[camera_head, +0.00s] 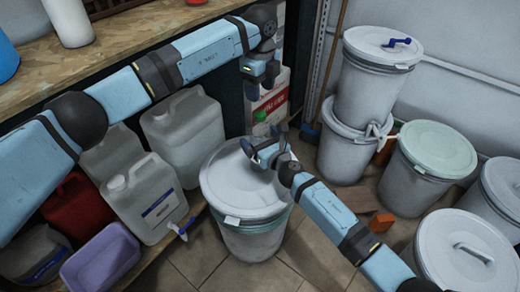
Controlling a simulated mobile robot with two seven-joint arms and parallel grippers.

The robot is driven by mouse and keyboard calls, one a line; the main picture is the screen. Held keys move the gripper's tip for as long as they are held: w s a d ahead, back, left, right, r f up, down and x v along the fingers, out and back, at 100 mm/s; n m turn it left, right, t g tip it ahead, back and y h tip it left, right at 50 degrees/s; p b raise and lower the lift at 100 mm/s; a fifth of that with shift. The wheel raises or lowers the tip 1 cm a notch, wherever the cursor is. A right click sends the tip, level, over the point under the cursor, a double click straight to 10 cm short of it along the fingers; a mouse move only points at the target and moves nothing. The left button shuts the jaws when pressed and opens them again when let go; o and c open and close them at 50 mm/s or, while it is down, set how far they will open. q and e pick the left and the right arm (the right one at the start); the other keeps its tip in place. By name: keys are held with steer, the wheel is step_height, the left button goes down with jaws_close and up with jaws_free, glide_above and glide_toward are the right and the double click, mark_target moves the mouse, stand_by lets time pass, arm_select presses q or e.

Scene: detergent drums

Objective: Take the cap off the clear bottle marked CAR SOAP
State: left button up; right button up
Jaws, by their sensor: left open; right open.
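A green cap (261,116) shows between my two grippers, above the far edge of a lidded grey drum (250,228). Little of the bottle under it can be made out, and I cannot read CAR SOAP on it. My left gripper (260,88) is open, points down and is just above the green cap, apart from it. My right gripper (262,140) is open, just below the cap in the picture and over the drum lid. I cannot tell whether its fingers touch the bottle.
A container with a red and white label (270,100) stands behind. Pale jugs (185,135), one with a blue label (160,208), a red can (75,208) and a purple tub (100,262) are at left. Several lidded drums (368,88) fill the right. Floor (205,268) shows in front.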

mark_target(260, 114)
steer(key=c, duration=1.8)
arm_select(q)
steer(key=m, duration=0.6)
arm_select(e)
steer(key=shift+c, duration=0.2)
arm_select(q)
steer(key=m, duration=2.3)
steer(key=shift+m, duration=0.4)
steer(key=m, duration=1.5)
steer(key=shift+f, duration=0.6)
step_height(260, 114, down, 7)
steer(key=shift+r, duration=0.1)
